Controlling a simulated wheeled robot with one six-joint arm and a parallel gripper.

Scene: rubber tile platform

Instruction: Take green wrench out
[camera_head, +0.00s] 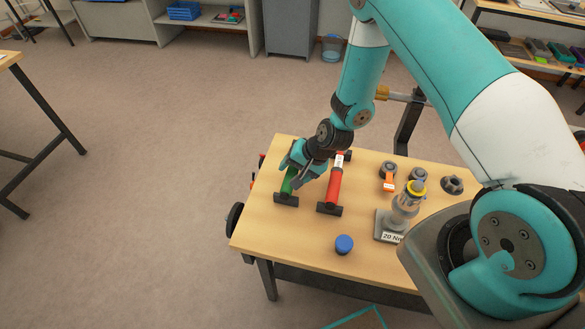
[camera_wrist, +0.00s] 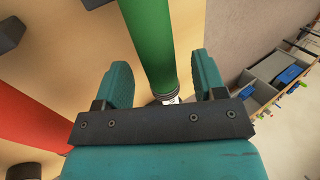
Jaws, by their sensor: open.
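The green wrench (camera_head: 288,187) lies in a dark holder at the left side of the wooden table, with its upper part hidden by my gripper in the head view. My gripper (camera_head: 297,174) is over it, tilted down. In the wrist view the green handle (camera_wrist: 150,38) runs between the two open teal fingers of my gripper (camera_wrist: 162,75), with a gap on both sides. A dark collar and a pale band show at the handle's end. I cannot tell the gripper's exact height above the handle.
A red wrench (camera_head: 334,187) lies close on the right in its own holder. Further right are an orange-marked tool (camera_head: 388,182), dark round parts and a grey stand (camera_head: 384,224) labelled 20 Nm. A blue round piece (camera_head: 344,244) sits near the front edge of the table (camera_head: 300,238).

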